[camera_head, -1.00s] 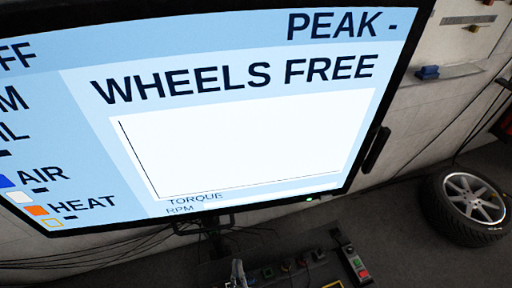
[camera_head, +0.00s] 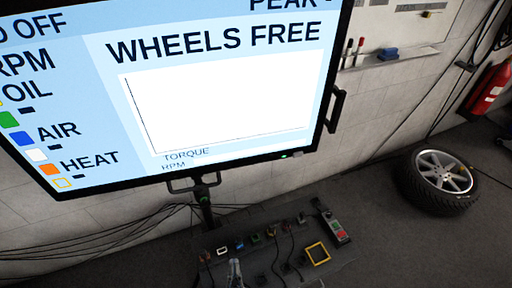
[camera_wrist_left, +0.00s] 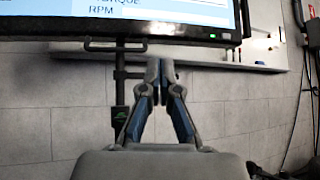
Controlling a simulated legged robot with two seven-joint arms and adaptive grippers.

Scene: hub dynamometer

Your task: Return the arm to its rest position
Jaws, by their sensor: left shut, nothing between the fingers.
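My left gripper (camera_head: 235,267) shows small at the bottom of the head view, in front of the dark control console (camera_head: 212,240). In the left wrist view its two fingers (camera_wrist_left: 160,82) meet at the tips, shut and empty. They point toward the wall just below the lower edge of the monitor. Most of my left arm is out of the head view. My right gripper is not in view.
A large monitor (camera_head: 215,88) reading "WHEELS FREE" fills the upper left on a stand. A red-and-green button box (camera_head: 340,232) sits at the console's right end. A wheel (camera_head: 440,180) lies at right, near a fire extinguisher (camera_head: 490,88).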

